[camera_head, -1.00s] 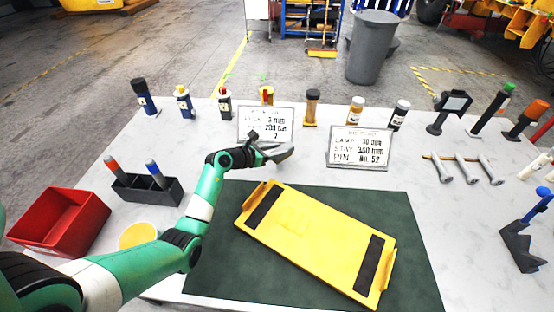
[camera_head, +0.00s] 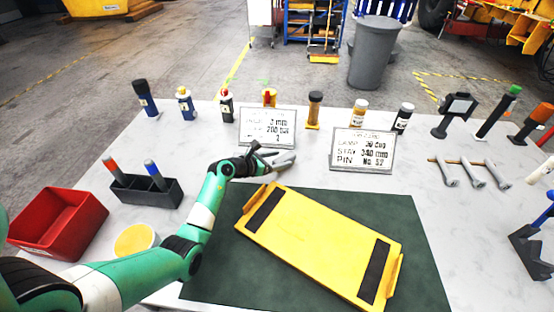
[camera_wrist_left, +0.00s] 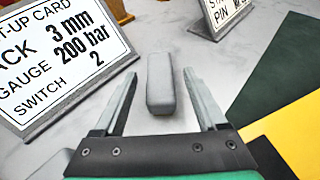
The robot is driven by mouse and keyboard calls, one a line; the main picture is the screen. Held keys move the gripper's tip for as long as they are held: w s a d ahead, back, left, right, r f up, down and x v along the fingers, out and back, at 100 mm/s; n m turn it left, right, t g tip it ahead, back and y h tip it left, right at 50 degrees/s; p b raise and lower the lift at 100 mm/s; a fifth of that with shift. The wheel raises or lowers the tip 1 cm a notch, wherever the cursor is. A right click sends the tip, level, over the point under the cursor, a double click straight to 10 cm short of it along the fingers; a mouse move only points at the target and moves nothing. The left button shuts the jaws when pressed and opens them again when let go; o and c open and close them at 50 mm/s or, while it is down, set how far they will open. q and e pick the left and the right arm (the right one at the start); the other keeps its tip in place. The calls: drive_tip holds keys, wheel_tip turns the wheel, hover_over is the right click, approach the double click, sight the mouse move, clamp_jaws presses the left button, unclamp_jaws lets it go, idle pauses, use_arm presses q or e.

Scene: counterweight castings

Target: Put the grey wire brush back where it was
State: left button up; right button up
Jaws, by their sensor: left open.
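My left gripper (camera_head: 268,160) is open, low over the table between the two cards and the green mat. In the left wrist view its two fingers (camera_wrist_left: 160,100) stand apart on either side of a smooth grey rounded block (camera_wrist_left: 160,84). This block looks like part of the grey wire brush; its bristles are not visible. The block appears to lie on the table, with a gap to each finger. A second grey rounded piece (camera_wrist_left: 50,165) shows at the lower left edge of that view. My right gripper is not in view.
The set-up card (camera_head: 267,127) stands behind the gripper, and another card (camera_head: 362,149) stands to the right. A yellow plate (camera_head: 320,245) lies on the green mat (camera_head: 225,275). A dark holder (camera_head: 145,190) and red bin (camera_head: 58,222) are at left. Several bottles line the back.

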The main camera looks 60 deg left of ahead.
use_arm(q)
drive_tip(key=shift+s+r, duration=0.1)
drive_tip(key=shift+r, duration=0.25)
drive_tip(key=p+v, duration=0.5)
drive_tip(key=v, duration=0.6)
drive_tip(key=shift+s, duration=0.3)
drive_tip(key=shift+d+r, duration=0.1)
drive_tip(key=shift+d, duration=0.05)
